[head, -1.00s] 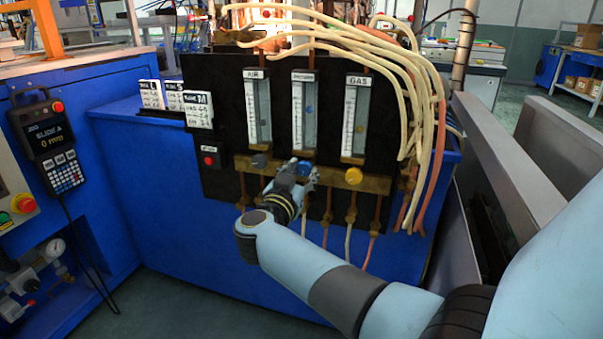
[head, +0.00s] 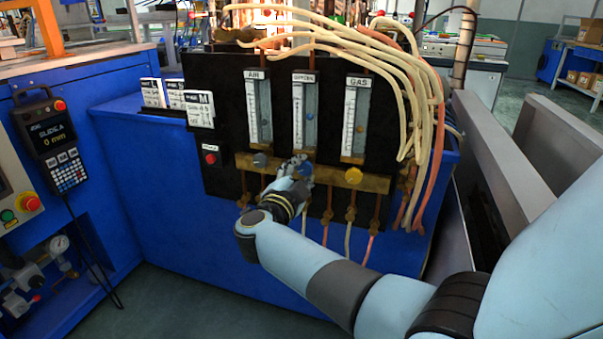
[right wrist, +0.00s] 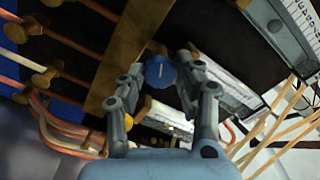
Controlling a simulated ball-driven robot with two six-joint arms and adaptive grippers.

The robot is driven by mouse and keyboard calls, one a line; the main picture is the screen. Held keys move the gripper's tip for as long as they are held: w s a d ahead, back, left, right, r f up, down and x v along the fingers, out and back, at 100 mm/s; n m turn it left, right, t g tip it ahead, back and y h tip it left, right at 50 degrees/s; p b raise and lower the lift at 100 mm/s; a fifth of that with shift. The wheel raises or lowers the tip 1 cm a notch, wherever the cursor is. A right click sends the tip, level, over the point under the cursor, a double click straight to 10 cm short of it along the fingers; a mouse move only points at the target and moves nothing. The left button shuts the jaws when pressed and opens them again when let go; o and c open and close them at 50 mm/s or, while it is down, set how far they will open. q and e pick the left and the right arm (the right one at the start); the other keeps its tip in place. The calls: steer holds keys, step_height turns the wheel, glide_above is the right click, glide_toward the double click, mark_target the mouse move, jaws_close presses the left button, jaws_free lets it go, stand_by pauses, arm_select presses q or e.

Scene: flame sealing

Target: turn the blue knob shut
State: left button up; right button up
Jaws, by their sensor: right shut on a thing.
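The blue knob (head: 306,171) sits on the brass bar below the middle flow tube (head: 304,112). My right gripper (head: 296,168) reaches it from the front and covers part of it in the head view. In the right wrist view the blue knob (right wrist: 160,73) lies between the two fingertips (right wrist: 159,79), and the gripper is shut on it. A small blue float (head: 310,116) sits about mid-height in the middle tube. My left gripper is out of view.
A grey knob (head: 260,160) sits left on the brass bar and a yellow knob (head: 353,175) right. Cream and red hoses (head: 425,120) hang at the panel's right. A red button (head: 210,158) is near the grey knob.

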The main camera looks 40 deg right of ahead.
steer(key=m, duration=0.4)
steer(key=shift+f+m+b, duration=0.15)
steer(key=shift+m+b, duration=0.15)
steer(key=shift+b, duration=0.1)
steer(key=m+b, duration=0.1)
steer(key=m, duration=0.3)
steer(key=shift+m, duration=0.3)
steer(key=o, duration=1.1)
steer(key=shift+o, duration=0.2)
steer(key=shift+a, duration=0.15)
steer(key=v, duration=0.7)
steer(key=shift+s, duration=0.15)
